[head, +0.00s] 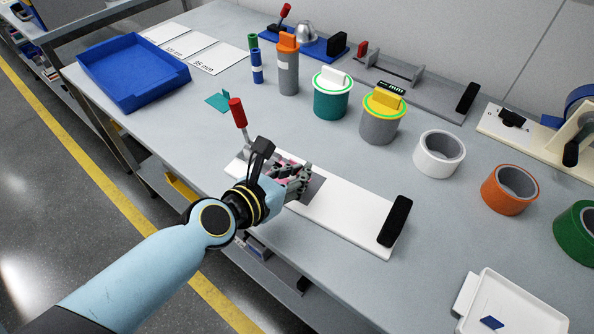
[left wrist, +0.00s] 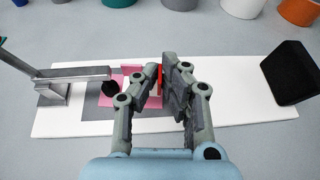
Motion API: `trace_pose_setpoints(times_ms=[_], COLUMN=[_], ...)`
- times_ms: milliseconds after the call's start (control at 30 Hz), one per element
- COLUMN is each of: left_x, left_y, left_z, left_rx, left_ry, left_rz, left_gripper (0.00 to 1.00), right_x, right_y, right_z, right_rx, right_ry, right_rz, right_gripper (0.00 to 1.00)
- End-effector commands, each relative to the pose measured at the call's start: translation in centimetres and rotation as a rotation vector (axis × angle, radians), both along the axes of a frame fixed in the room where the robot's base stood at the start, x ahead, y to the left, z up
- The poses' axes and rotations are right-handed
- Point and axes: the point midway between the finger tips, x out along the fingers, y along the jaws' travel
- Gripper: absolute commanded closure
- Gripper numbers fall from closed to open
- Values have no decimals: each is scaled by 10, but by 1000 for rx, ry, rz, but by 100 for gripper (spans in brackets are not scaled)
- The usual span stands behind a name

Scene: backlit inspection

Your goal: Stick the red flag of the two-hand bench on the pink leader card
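The two-hand bench is a white board (head: 340,215) with a black block (head: 395,221) at its right end. A lever clamp with an upright red handle (head: 238,112) stands at its left end. In the left wrist view the clamp's metal arm (left wrist: 80,75) reaches over the pink leader card (left wrist: 132,70), with a dark round pad at its tip. My left gripper (head: 297,180) is low over the board. In the wrist view its fingers (left wrist: 161,80) are close together on a thin red flag (left wrist: 160,75), right beside the pink. The fingers hide most of the flag. My right gripper is out of view.
Lidded canisters in teal (head: 332,100) and grey (head: 379,125) stand behind the board, with white (head: 421,155) and orange (head: 488,192) tape rolls to their right. A blue tray (head: 100,65) is at the back left. A white tray (head: 535,300) is at the front right.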

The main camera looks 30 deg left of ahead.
Motion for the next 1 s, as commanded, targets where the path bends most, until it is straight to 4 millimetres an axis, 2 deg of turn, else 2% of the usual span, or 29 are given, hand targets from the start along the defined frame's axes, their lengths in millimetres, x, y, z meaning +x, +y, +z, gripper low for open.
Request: trace_pose_setpoints(times_ms=[467,1000], left_x=[0,0], left_y=[0,0], left_z=[0,-16], left_rx=[0,0], left_ry=[0,0], left_rz=[0,0], left_gripper=[100,100], right_x=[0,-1], right_y=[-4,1], right_z=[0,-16], right_rx=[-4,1], right_ry=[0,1], right_rz=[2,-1], right_gripper=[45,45])
